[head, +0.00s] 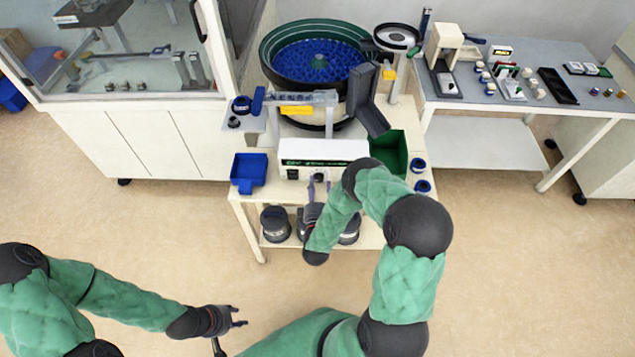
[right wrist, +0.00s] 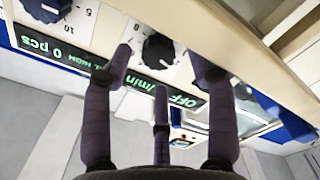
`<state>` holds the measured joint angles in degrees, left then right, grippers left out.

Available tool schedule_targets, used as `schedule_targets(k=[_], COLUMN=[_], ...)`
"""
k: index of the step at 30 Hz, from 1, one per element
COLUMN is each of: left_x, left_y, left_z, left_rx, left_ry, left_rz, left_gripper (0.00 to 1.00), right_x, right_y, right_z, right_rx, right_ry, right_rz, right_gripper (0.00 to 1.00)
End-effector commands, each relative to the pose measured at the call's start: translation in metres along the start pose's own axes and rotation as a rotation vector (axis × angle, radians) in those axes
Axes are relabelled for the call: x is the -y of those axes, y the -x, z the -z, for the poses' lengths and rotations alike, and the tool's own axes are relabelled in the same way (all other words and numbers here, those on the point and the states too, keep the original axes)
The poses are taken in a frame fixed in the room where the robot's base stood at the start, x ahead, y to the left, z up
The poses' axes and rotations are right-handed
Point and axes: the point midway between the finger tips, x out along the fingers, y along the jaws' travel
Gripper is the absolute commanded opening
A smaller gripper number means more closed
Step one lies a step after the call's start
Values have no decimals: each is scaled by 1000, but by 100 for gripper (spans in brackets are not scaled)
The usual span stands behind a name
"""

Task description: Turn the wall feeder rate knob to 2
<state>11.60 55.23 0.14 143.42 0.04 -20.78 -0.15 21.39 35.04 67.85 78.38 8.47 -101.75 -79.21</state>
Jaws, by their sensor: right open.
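The white feeder control box (head: 325,150) stands at the front of the feeder table, with a green-lettered strip and its front facing me. In the right wrist view its panel appears upside down, with a black knob (right wrist: 158,50) beside a green display (right wrist: 150,85) reading OFF /min. My right gripper (head: 318,182) is in front of the box. Its open fingers (right wrist: 162,62) lie either side of the first knob; contact is unclear. The knob's setting is unreadable. My left gripper (head: 240,316) is open and empty over the floor.
A bowl feeder (head: 318,62) with blue parts stands behind the box. A blue bin (head: 249,172) is left of the box and a green bin (head: 390,150) right. Dark round containers (head: 275,224) sit on the lower shelf. Floor in front is clear.

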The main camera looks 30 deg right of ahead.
Motion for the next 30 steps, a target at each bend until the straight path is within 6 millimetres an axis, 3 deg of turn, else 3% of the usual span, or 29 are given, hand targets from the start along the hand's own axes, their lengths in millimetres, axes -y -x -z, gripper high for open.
schedule_targets(k=[6,13,19,30], left_x=[0,0,0,0], left_y=[0,0,0,0], left_z=[0,0,0,0], left_rx=[0,0,0,0], left_ry=[0,0,0,0], left_rz=[0,0,0,0], left_gripper=[40,40,40,40], right_x=[1,1,0,0], right_y=[46,82,95,96], right_z=[1,1,1,1], right_rx=[-1,-3,-4,-3], right_ry=[1,0,0,0], right_rz=[5,2,0,0], right_gripper=[58,58,58,58])
